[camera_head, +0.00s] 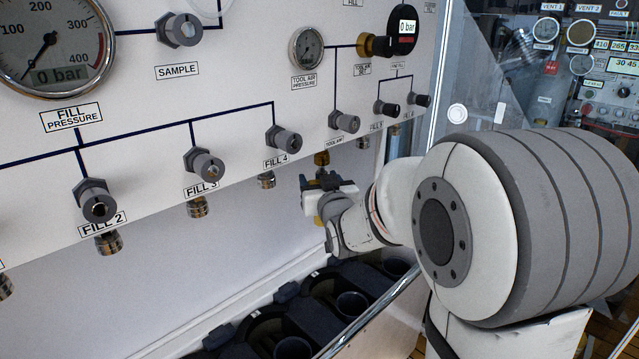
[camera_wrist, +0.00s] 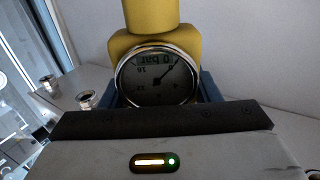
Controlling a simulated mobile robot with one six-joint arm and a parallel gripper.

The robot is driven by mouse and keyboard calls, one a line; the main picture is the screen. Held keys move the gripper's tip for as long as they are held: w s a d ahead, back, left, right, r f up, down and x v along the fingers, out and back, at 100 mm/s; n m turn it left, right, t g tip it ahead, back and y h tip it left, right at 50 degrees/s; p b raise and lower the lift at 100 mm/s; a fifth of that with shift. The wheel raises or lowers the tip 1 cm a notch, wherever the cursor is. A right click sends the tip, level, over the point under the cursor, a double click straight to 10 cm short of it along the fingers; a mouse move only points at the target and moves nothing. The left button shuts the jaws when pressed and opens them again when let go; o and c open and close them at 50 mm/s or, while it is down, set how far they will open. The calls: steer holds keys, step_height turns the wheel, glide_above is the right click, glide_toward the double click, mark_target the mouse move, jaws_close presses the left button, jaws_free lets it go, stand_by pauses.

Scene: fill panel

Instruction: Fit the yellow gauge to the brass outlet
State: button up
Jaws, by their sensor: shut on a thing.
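My gripper (camera_head: 325,190) is under the lower edge of the panel, shut on the yellow gauge (camera_wrist: 116,45). In the wrist view the gauge's round dial faces the camera, upside down, with "0 bar" on it. In the head view a little of the gauge's yellow body (camera_head: 320,221) shows below my gripper. The brass outlet (camera_head: 321,158) hangs under the panel, just above my gripper. The gripper hides the space between them, and I cannot tell whether gauge and outlet touch. The fingertips are mostly hidden.
More outlets (camera_head: 198,207) hang from the panel's lower edge to the left; two outlets (camera_wrist: 87,98) show left of the gauge in the wrist view. Knobs (camera_head: 205,164) stick out of the panel (camera_head: 150,105). A dark rack (camera_head: 268,326) with cylinders lies below. A clear screen (camera_head: 455,75) stands right.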

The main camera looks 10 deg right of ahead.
steer(key=shift+r, duration=0.95)
steer(key=o, duration=1.4)
steer(key=shift+c, duration=0.2)
steer(key=shift+f, duration=0.1)
steer(key=s+p, duration=0.1)
steer(key=s, duration=0.7)
steer(key=shift+d, duration=0.15)
